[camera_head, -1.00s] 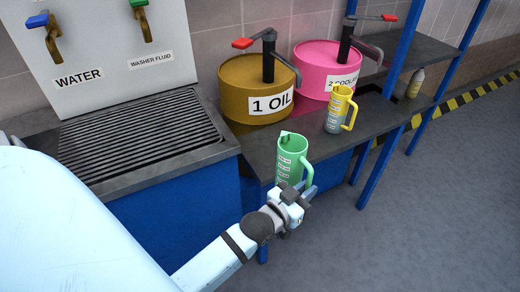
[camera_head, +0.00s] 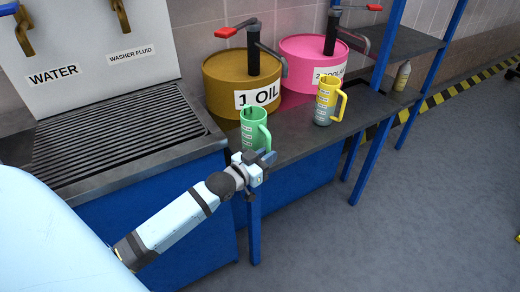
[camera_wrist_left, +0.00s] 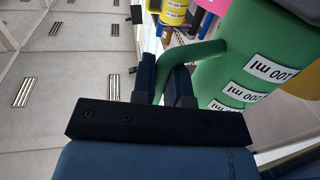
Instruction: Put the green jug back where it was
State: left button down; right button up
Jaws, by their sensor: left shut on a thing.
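The green jug (camera_head: 254,130) is upright at the front of the dark bench, just in front of the oil drum. My left gripper (camera_head: 262,160) is at its handle, on the near right side. In the left wrist view the two dark fingers (camera_wrist_left: 163,85) are shut on the jug's green handle, and the green jug (camera_wrist_left: 250,60) fills the upper right with its measure labels. I cannot tell whether the jug's base touches the bench, as the gripper hides its lower part. My right gripper is not in view.
The oil drum (camera_head: 228,88) and the pink coolant drum (camera_head: 306,62) stand behind, with pump levers. A yellow jug (camera_head: 327,102) stands on the bench to the right. A grated drain (camera_head: 110,130) lies left, under the water and washer fluid taps. A bottle (camera_head: 402,76) stands farther right.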

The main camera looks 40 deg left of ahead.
aim_at(258, 142)
pick_arm(q)
jog(key=a, duration=0.1)
jog(key=w+a, duration=0.1)
jog(key=a, duration=0.1)
jog(key=shift+w+a+b, duration=0.15)
jog(key=shift+b, duration=0.15)
jog(key=shift+w+a+f, duration=0.1)
jog(key=shift+a+f, duration=0.05)
jog(key=shift+a, duration=0.1)
jog(key=c, duration=1.1)
grip_release()
jog(key=shift+c, duration=0.2)
jog(key=shift+d, duration=0.1)
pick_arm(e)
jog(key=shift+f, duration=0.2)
